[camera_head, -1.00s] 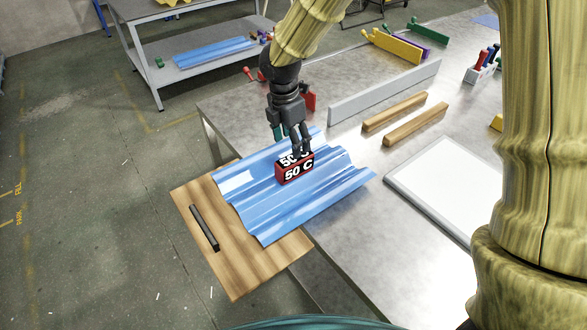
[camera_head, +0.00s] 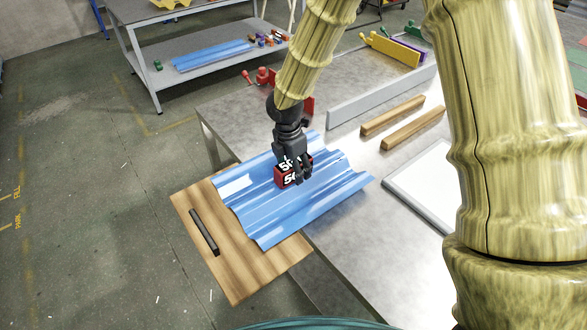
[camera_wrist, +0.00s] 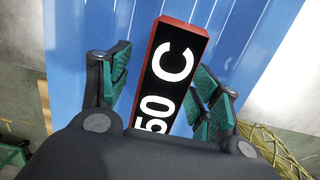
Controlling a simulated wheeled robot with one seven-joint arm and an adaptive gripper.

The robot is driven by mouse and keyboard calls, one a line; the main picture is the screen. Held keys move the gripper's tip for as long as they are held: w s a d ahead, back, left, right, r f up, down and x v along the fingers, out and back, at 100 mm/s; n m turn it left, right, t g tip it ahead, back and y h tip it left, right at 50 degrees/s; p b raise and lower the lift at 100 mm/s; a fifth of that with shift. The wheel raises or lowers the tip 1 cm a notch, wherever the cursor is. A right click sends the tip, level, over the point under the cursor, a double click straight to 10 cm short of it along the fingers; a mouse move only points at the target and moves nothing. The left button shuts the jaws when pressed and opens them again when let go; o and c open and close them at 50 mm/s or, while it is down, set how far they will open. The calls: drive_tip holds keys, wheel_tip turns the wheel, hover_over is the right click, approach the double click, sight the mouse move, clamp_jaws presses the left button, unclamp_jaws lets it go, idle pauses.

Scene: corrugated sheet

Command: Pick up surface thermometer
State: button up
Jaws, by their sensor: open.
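The surface thermometer (camera_head: 284,178) is a small red block with a black face reading "50 C" in white. It rests on the blue corrugated sheet (camera_head: 325,195). My gripper (camera_head: 299,172) is down at the thermometer and covers part of its face in the head view. In the wrist view the thermometer (camera_wrist: 168,75) lies between my open fingers (camera_wrist: 160,90), with the left finger clearly apart from it and the right fingers close to its side. The thermometer's lower end is hidden behind the gripper body.
The sheet lies across a wooden board (camera_head: 215,265) and the metal table (camera_head: 345,260). A dark bar (camera_head: 204,232) lies on the board. Two wooden strips (camera_head: 413,128), a grey upright plate (camera_head: 375,98) and a white panel (camera_head: 420,185) are to the right. Red clamps (camera_head: 264,77) stand behind.

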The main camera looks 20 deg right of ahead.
drive_tip(key=shift+d+f, duration=0.15)
drive_tip(key=shift+f, duration=0.65)
drive_tip(key=c, duration=1.4)
drive_tip(key=shift+r, duration=0.1)
